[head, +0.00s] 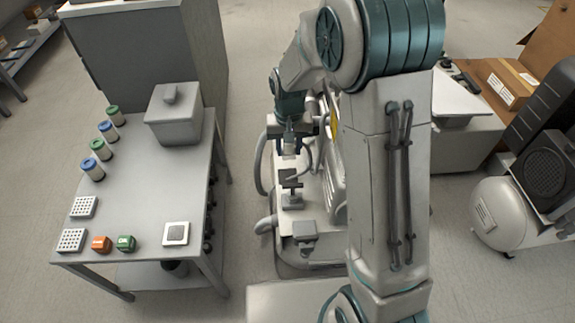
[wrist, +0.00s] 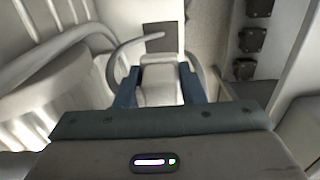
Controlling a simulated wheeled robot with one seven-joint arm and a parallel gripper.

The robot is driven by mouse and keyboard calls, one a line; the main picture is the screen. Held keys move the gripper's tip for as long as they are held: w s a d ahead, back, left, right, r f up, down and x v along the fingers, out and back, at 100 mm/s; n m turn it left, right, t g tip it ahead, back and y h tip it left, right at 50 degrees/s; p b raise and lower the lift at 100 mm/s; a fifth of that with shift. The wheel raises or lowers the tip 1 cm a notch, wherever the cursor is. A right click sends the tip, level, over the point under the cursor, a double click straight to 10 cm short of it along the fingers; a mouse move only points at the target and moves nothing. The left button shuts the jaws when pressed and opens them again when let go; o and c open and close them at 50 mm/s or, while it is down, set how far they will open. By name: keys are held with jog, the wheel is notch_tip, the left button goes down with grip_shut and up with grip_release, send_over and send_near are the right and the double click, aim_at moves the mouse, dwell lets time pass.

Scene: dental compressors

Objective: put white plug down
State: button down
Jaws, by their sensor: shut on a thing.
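My gripper (wrist: 159,88) is shut on the white plug (wrist: 160,75), which sits between the two blue fingers in the wrist view. In the head view my gripper (head: 289,149) points down over the compressor unit (head: 312,205) in the middle. The plug is too small there to make out clearly. A dark square patch shows just beyond the plug in the wrist view, and a pale curved hose (wrist: 125,55) runs beside it on the left. I cannot tell whether the plug touches anything below.
A tank compressor (head: 498,212) stands at right.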

aim_at(287, 157)
jog(key=f, duration=0.1)
jog(key=f+b, duration=0.1)
jog(key=f, duration=0.2)
jog(key=shift+s+a, duration=0.1)
jog(key=shift+a, duration=0.15)
jog(key=shift+f+b, duration=1.05)
jog(key=shift+f, duration=1.05)
jog(key=shift+d, duration=0.1)
jog(key=shift+f+b, duration=0.3)
jog(key=shift+f, duration=0.25)
jog(key=shift+f, duration=0.1)
jog(key=c, duration=0.9)
grip_release()
jog(key=shift+c, duration=0.2)
